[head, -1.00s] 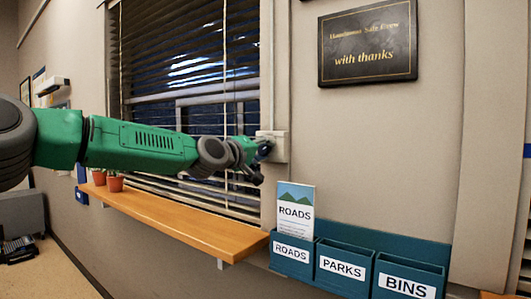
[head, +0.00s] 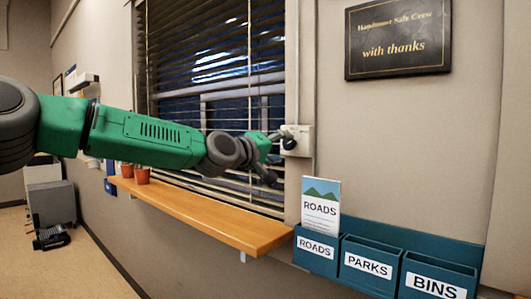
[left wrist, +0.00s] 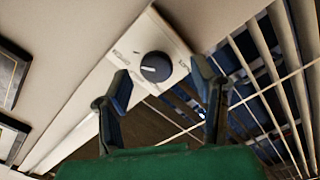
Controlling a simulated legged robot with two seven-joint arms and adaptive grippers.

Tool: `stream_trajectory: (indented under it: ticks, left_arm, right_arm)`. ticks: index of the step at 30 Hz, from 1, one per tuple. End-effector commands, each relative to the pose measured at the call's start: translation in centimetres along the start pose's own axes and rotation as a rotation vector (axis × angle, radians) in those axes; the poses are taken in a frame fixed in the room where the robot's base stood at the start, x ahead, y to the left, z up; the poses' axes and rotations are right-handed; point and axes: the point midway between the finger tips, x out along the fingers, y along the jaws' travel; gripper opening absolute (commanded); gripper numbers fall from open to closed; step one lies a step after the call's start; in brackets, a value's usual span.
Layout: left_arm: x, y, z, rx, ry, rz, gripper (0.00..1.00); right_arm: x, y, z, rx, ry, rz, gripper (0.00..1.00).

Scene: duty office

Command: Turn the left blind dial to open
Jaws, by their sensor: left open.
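The left blind dial is a round dark knob (left wrist: 155,67) with a pale pointer line towards the left of the left wrist view. It sits on a pale plate (left wrist: 150,35) with small labels on either side, too blurred to read surely. In the head view its pale box (head: 302,142) is on the wall at the window's right edge. My left gripper (head: 278,158) is open just left of the box. In the left wrist view its two fingers (left wrist: 161,74) stand apart on either side of the knob; contact cannot be told. My right gripper is out of view.
The window blind (head: 225,45) hangs with slats and cords beside the dial. Teal holders (head: 365,265) and a ROADS leaflet (head: 320,208) are lower right. A plaque (head: 398,40) hangs above.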

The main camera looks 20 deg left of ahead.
Motion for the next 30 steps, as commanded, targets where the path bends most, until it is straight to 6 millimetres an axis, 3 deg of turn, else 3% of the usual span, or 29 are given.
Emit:
stream_trajectory:
  ticks: [6,12,30]
  left_arm:
    - [-4.6,-0.1,-0.1,-0.003,-0.001,0.000,0.52]
    - [-7.1,-0.4,0.0,-0.002,-0.001,-0.003,0.52]
    - [-7.7,-0.5,0.2,-0.001,-0.004,-0.006,0.52]
  right_arm:
    - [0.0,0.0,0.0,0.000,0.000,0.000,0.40]
    - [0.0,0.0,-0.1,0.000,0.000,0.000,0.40]
    - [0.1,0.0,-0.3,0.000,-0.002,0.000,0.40]
